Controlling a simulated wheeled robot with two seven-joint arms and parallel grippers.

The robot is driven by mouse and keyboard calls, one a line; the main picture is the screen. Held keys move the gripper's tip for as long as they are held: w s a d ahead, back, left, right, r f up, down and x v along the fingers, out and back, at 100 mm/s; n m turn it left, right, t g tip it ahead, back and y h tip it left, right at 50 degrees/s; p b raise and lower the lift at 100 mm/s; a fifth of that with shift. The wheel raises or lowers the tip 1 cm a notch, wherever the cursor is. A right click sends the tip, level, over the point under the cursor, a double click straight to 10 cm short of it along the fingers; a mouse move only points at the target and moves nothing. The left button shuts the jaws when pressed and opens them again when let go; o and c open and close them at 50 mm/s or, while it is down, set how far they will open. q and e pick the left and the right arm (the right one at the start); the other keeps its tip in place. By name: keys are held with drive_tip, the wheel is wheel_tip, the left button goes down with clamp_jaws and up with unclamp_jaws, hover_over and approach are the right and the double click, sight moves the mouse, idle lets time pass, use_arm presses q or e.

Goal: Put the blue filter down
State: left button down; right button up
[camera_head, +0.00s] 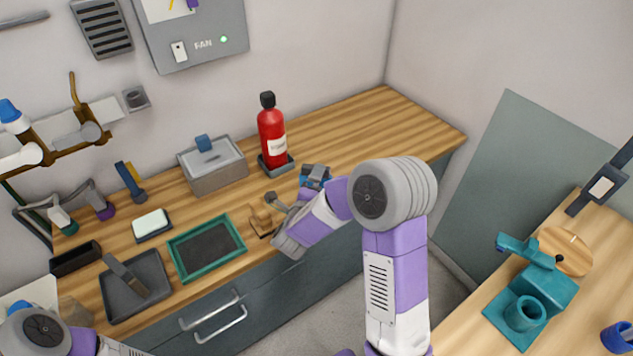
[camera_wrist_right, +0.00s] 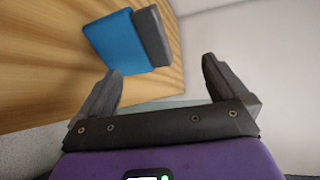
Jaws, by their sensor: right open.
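The blue filter (camera_wrist_right: 115,42) shows in the right wrist view as a blue block with a dark grey strip along one side. It rests on the wooden counter, beyond my fingertips and to the left. My right gripper (camera_wrist_right: 160,74) is open, with nothing between its two dark fingers. In the head view, a small blue and grey thing, seemingly the filter (camera_head: 316,173), is at the counter's front edge, partly behind my right arm. My right fingers are not clear in that view. My left arm shows at the lower left; its gripper is out of view.
A red bottle (camera_head: 271,135) stands behind the filter on a dark base. A grey lidded box (camera_head: 213,172), a green-rimmed tray (camera_head: 178,258) and a dark tray (camera_head: 117,305) are to the left. The counter (camera_head: 385,118) is clear toward the right. A teal device (camera_head: 545,290) stands on another table.

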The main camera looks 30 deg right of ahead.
sight(306, 169)
use_arm(q)
drive_tip(key=shift+w+f+b, duration=0.5)
drive_tip(key=shift+f+b, duration=0.05)
use_arm(e)
drive_tip(key=w+d+f+n+t+h, duration=0.1)
drive_tip(key=w+d+n, duration=0.4)
drive_tip(key=n, duration=1.5)
drive_tip(key=w+t, duration=0.1)
drive_tip(key=w, duration=0.2)
drive_tip(key=shift+d+t, duration=0.2)
drive_tip(key=shift+t, duration=0.2)
drive_tip(key=shift+w, duration=0.1)
drive_tip(key=shift+c, duration=0.5)
